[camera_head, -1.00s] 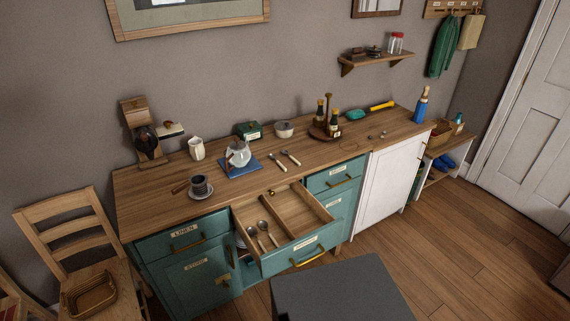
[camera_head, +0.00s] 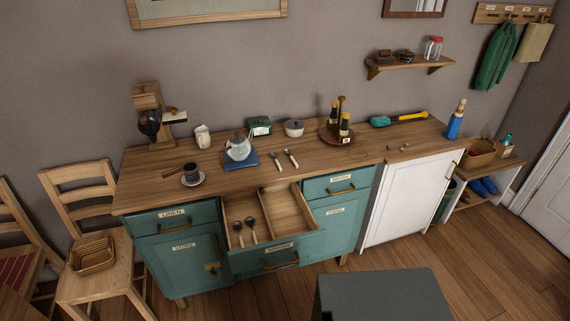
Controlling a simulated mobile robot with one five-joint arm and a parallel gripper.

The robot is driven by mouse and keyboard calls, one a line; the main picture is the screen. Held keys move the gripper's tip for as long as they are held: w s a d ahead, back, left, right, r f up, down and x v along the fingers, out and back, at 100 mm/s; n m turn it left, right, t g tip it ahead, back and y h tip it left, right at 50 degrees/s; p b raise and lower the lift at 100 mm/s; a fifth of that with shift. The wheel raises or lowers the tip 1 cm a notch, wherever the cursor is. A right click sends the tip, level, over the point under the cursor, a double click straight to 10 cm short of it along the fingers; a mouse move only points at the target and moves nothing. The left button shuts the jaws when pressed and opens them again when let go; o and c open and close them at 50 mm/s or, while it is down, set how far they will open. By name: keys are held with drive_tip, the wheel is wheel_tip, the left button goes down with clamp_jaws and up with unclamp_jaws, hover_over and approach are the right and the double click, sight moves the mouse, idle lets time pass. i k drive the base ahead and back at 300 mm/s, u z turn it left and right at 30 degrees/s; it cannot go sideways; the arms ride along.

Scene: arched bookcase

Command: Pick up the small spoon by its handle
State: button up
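Two dark-looking spoons lie side by side in the left compartment of the open drawer (camera_head: 291,209): a left one (camera_head: 238,229) and a right one (camera_head: 251,228). Two more utensils with pale handles lie on the wooden counter above the drawer, a left one (camera_head: 278,161) and a right one (camera_head: 291,158). I cannot tell for sure which of these is the small spoon. The drawer's right compartment looks empty. My gripper is not in view.
A chair (camera_head: 105,267) with a basket stands at left. Open floor shows at lower right.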

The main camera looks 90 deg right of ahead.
sight(273, 154)
drive_tip(key=z, duration=1.4)
